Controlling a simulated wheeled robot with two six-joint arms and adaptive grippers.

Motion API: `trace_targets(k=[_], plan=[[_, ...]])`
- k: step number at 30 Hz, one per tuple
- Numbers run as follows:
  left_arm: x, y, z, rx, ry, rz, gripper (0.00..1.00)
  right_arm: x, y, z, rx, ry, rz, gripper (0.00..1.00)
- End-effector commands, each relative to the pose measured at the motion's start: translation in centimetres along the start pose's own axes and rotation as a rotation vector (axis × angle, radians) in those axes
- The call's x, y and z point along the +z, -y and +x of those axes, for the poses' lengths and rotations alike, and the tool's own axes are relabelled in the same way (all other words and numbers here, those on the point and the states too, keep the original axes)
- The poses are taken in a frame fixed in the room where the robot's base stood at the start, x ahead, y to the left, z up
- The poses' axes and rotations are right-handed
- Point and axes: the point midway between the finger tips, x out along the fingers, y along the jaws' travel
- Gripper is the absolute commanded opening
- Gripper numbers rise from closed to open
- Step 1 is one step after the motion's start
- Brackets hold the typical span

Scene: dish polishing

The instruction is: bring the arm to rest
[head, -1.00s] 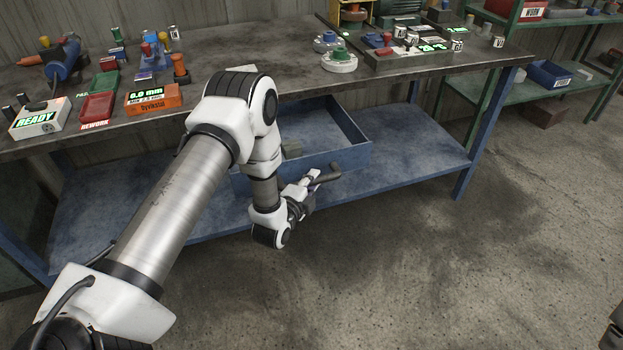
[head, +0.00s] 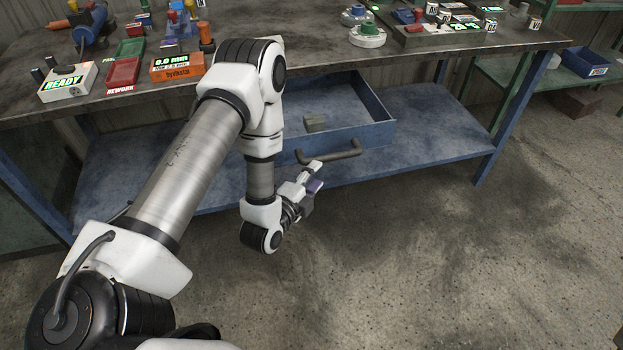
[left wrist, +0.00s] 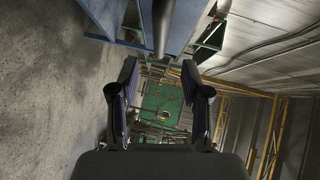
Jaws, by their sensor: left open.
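My left arm reaches in from the left in the head view, bent downward in front of the workbench. My left gripper (head: 316,176) is open and empty, just in front of the dark bar handle (head: 328,153) of an open blue drawer (head: 378,133). In the left wrist view both fingers (left wrist: 166,92) stand apart with nothing between them, and the handle (left wrist: 162,28) shows ahead of them. The gripper appears apart from the handle. A small grey block (head: 315,122) lies inside the drawer. My right gripper is not in view.
The workbench (head: 330,62) carries a white READY box (head: 67,84), a red REWORK tray (head: 123,73), an orange gauge box (head: 177,67) and a white round piece with a green top (head: 367,35). A blue lower shelf (head: 440,125) lies beneath. The concrete floor (head: 440,270) at right is clear.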

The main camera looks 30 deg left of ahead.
Motion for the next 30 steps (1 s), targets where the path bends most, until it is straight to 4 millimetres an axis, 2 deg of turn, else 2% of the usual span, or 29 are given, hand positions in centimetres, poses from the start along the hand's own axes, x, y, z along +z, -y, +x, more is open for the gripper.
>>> trace_targets(k=[4,20,22,24,26,29,30], plan=[[0.0,0.0,-1.5,0.000,0.000,0.000,0.47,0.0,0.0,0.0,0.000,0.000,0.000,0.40],[-0.1,0.2,-1.6,0.001,-0.002,0.001,0.47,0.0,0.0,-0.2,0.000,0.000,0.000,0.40],[-1.3,0.8,-1.8,0.012,-0.026,0.011,0.47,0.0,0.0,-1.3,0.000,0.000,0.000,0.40],[-3.7,0.6,-2.8,0.073,-0.070,0.034,0.47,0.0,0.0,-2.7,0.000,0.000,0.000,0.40],[-5.1,-1.9,-4.3,0.228,-0.078,-0.011,0.47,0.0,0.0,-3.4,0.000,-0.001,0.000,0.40],[-6.1,-7.3,-8.7,0.567,0.022,-0.251,0.47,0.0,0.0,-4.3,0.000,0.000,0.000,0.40],[-6.0,-9.3,-11.0,0.694,0.107,-0.361,0.47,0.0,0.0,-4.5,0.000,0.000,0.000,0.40]])
